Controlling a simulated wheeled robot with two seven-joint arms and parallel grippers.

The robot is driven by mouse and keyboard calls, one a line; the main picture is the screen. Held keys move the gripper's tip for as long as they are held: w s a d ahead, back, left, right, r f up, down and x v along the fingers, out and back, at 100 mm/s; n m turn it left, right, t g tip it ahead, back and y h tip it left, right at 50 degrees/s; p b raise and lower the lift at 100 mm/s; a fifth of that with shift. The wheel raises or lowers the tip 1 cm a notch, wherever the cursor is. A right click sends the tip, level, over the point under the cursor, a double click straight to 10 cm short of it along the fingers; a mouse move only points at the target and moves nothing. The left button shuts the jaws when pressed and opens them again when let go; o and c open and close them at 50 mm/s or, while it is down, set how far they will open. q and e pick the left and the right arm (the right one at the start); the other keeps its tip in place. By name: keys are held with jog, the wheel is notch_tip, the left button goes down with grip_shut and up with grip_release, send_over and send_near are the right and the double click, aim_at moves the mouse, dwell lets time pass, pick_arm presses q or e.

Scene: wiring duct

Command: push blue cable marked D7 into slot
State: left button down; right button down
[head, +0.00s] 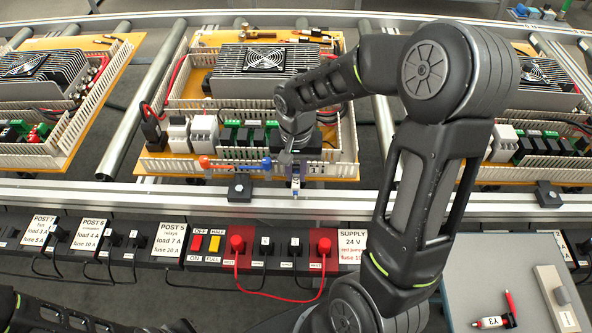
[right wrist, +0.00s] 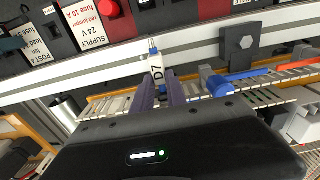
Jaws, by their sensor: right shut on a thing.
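The blue cable (head: 250,168) lies along the front comb wall of the middle panel's wiring duct (head: 180,166). It also shows in the right wrist view (right wrist: 217,84), beside my fingers. A white sleeve marked D7 (right wrist: 157,68) stands out between the purple fingers of my right gripper (right wrist: 159,88), with a small tip at its far end. In the head view my right gripper (head: 294,168) is at the duct's front wall, shut on the cable's marked end. The fingers hide how the cable sits against the slots. My left gripper does not show.
An orange piece (head: 204,162) sits on the duct left of the blue cable. A metal rail (head: 200,195) with a dark clamp block (head: 240,187) runs in front. Relays and a fan unit (head: 265,60) stand behind. A grey table (head: 520,270) holds a marked part (head: 493,321).

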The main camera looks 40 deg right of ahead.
aim_at(296, 177)
jog(key=shift+f+b, duration=0.45)
jog(key=shift+f, duration=0.1)
jog(key=c, duration=1.3)
grip_release()
jog(key=shift+o, duration=0.2)
notch_tip(296, 177, up, 8)
jog(key=shift+s+a+f, duration=0.1)
